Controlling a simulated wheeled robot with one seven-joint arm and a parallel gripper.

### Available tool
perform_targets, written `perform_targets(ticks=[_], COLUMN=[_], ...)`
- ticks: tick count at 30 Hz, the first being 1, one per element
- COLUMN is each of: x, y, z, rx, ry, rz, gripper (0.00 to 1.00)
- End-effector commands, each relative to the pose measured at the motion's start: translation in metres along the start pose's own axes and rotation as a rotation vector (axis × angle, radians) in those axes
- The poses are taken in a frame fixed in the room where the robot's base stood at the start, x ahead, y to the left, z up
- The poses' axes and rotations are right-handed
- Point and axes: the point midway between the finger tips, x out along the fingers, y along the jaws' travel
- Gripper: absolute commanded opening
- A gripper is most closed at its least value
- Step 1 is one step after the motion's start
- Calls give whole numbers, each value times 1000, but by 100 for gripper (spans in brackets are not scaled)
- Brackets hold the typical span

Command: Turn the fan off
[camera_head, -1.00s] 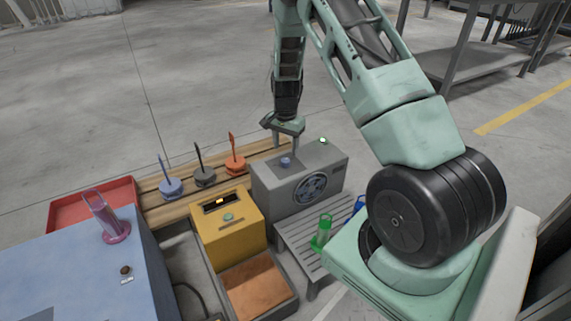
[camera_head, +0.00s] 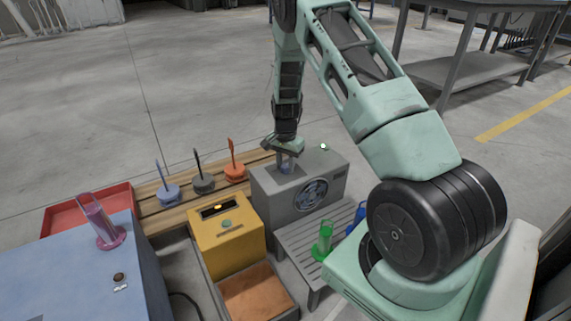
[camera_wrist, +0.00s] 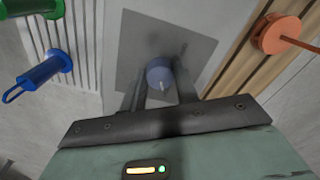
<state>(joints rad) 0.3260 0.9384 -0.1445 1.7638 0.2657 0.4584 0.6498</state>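The fan is a grey box (camera_head: 263,190) with a round grille (camera_head: 313,194) in its front. A small light (camera_head: 323,146) on its top glows green. A blue-grey knob (camera_wrist: 160,74) with a pale pointer mark sits on a darker square plate (camera_wrist: 128,55) on the fan's top. My gripper (camera_head: 286,164) points down over this knob, which it mostly hides in the head view. In the wrist view my gripper's two fingers (camera_wrist: 162,82) stand apart, one on each side of the knob. I cannot tell whether they touch it.
A yellow box (camera_head: 228,240) with a green button stands left of the fan. Several paddle-topped pieces, one orange (camera_head: 235,172), stand on the wooden board (camera_head: 150,205). Green (camera_head: 322,242) and blue (camera_wrist: 38,72) cylinders stand on the slatted stand (camera_head: 293,240) at right.

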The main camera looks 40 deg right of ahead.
Motion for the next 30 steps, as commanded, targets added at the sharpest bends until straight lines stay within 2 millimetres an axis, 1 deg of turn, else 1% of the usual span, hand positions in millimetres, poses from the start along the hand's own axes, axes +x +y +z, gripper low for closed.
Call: perform_targets(ticks=[8,14,30], x=[-2,-4,-5], y=[0,1,1], z=[0,0,0], rx=[-39,-145,-641], ry=[-1,-2,-3], rz=[1,1,0], gripper=[8,8,8])
